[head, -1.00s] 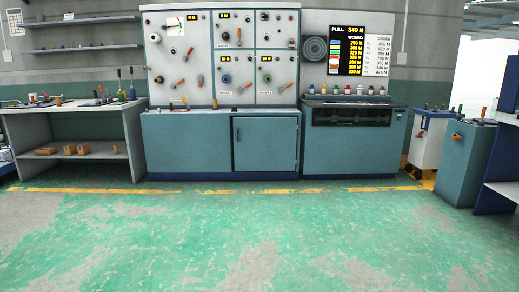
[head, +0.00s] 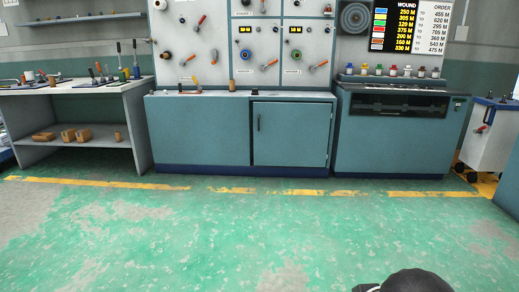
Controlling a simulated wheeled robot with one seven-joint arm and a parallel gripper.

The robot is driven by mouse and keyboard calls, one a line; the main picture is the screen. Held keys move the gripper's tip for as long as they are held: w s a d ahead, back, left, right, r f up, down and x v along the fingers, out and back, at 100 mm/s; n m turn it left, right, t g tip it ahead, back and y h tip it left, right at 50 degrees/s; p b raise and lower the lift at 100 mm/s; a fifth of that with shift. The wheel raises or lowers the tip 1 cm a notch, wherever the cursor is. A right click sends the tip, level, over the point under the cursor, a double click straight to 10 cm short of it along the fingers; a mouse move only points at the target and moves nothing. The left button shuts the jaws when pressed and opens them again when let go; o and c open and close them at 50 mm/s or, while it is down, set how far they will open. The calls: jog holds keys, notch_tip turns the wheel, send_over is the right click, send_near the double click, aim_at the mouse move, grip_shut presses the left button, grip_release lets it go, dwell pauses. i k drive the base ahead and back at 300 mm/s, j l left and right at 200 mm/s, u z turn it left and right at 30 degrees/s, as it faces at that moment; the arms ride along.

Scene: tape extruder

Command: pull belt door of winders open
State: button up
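The belt door of the winders (head: 290,135) is a teal panel in the right half of the lower cabinet, below the white winder panel (head: 200,50). The door looks shut, flush with the cabinet front. A dark vertical handle (head: 259,123) is at its left edge. A dark rounded shape at the bottom right is part of my own arm; the fingers of my gripper do not show. Nothing is in contact with the door.
The floor (head: 220,235) before the cabinet is clear, crossed by a worn yellow line. A workbench (head: 80,88) with tools stands at left. A teal machine (head: 395,145) with a dark window stands at right, and a white cart (head: 490,140) stands further right.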

aim_at(284, 134)
jog(key=i+l, duration=0.1)
jog(key=i, duration=2.2)
jog(key=i+u, duration=0.4)
jog(key=i+l+u, duration=0.35)
jog(key=i, duration=0.2)
jog(key=i+l+u, duration=0.8)
jog(key=i+j, duration=0.05)
